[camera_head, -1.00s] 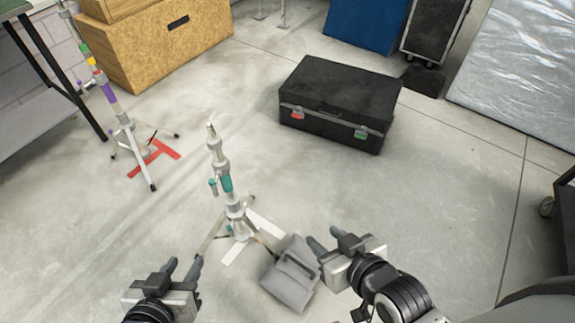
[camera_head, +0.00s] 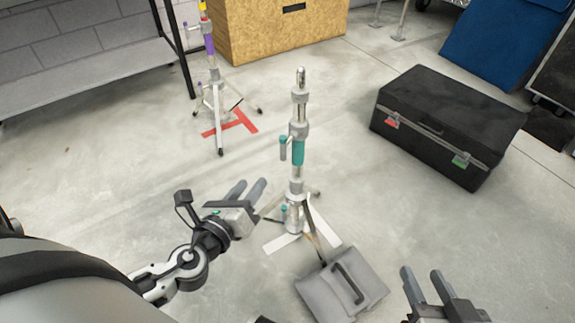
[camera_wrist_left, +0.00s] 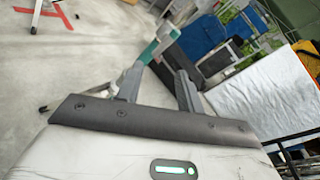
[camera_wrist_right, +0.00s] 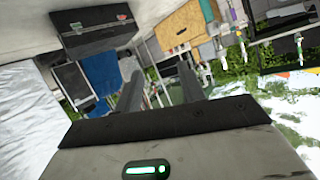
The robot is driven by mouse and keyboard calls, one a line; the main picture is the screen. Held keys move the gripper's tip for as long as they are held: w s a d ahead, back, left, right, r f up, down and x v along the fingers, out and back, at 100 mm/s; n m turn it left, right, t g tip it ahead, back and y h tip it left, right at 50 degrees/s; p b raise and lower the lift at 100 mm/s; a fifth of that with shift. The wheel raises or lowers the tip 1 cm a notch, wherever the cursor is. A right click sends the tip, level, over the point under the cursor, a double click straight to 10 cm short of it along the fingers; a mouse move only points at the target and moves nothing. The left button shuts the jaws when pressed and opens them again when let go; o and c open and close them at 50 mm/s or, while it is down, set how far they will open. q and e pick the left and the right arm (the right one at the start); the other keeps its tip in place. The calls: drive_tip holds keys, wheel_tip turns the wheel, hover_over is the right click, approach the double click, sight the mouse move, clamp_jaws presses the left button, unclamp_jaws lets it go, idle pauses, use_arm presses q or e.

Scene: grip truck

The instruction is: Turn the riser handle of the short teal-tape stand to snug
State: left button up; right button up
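The short stand (camera_head: 298,125) with a teal tape band (camera_head: 298,152) stands upright at the middle of the head view. A small teal-tipped riser handle (camera_head: 283,148) sticks out on its left side, beside the band. The teal band (camera_wrist_left: 150,50) also shows in the left wrist view, beyond the fingers. My left gripper (camera_head: 248,190) is open and empty, to the left of the stand's lower column and apart from the handle. My right gripper (camera_head: 425,284) is open and empty at the lower right, well away from the stand.
A grey sandbag (camera_head: 325,290) with a handle lies at the stand's foot, in front of it. A black case (camera_head: 450,120) lies on the floor to the right. A taller stand with purple tape (camera_head: 209,44) stands behind left, near a red floor mark (camera_head: 240,121).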

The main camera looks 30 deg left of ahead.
sight(281, 149)
use_arm(q)
drive_tip(key=w+m, duration=0.2)
drive_tip(key=w, duration=0.3)
drive_tip(key=w+m+t+b, duration=0.1)
drive_tip(key=w+m, duration=0.1)
drive_tip(key=w, duration=0.4)
drive_tip(key=w+f+m+h, duration=0.1)
drive_tip(key=w+m, duration=0.1)
drive_tip(key=w, duration=0.4)
drive_tip(key=shift+d+m+t+b, duration=0.15)
drive_tip(key=shift+m+t+b, duration=0.15)
drive_tip(key=shift+c, duration=0.4)
clamp_jaws()
